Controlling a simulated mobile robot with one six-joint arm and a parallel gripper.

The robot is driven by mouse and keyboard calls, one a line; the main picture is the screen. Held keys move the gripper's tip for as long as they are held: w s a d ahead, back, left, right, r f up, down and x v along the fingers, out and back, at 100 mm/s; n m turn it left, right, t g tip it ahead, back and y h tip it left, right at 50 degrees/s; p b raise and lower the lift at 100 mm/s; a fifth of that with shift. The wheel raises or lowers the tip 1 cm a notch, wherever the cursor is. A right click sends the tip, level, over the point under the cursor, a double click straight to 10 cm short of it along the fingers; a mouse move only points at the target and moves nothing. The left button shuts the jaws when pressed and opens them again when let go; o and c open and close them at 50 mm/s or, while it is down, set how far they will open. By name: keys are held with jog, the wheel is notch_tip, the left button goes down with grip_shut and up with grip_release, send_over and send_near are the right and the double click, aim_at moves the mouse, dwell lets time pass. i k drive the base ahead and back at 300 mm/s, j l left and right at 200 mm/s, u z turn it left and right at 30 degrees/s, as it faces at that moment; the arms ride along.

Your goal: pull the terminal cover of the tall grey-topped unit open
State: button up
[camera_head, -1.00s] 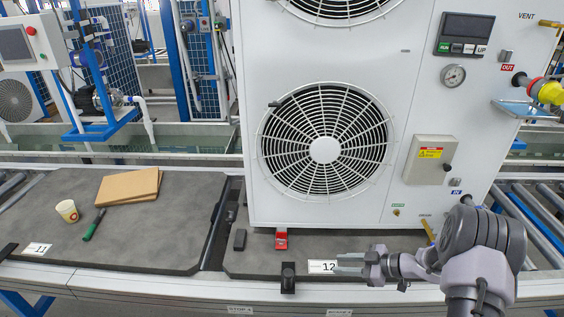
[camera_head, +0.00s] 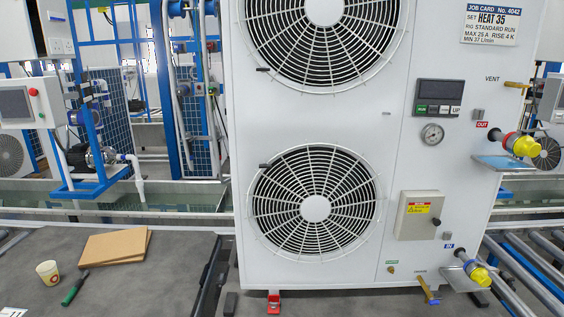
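The tall white unit (camera_head: 400,110) with two round fan grilles stands in the middle of the head view. Its top is out of frame, so its colour cannot be seen. The terminal cover (camera_head: 418,226) is a small pale box front low on the unit's right side, with a yellow and red label and a dark knob (camera_head: 437,222) at its right. The cover looks closed. My gripper is not in view.
Yellow-capped couplings (camera_head: 522,145) and (camera_head: 479,274) stick out at the unit's right edge. A brass-coloured lever (camera_head: 428,289) hangs below the cover.

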aim_at(418, 213)
jog(key=i+z, duration=0.2)
jog(key=i, duration=0.75)
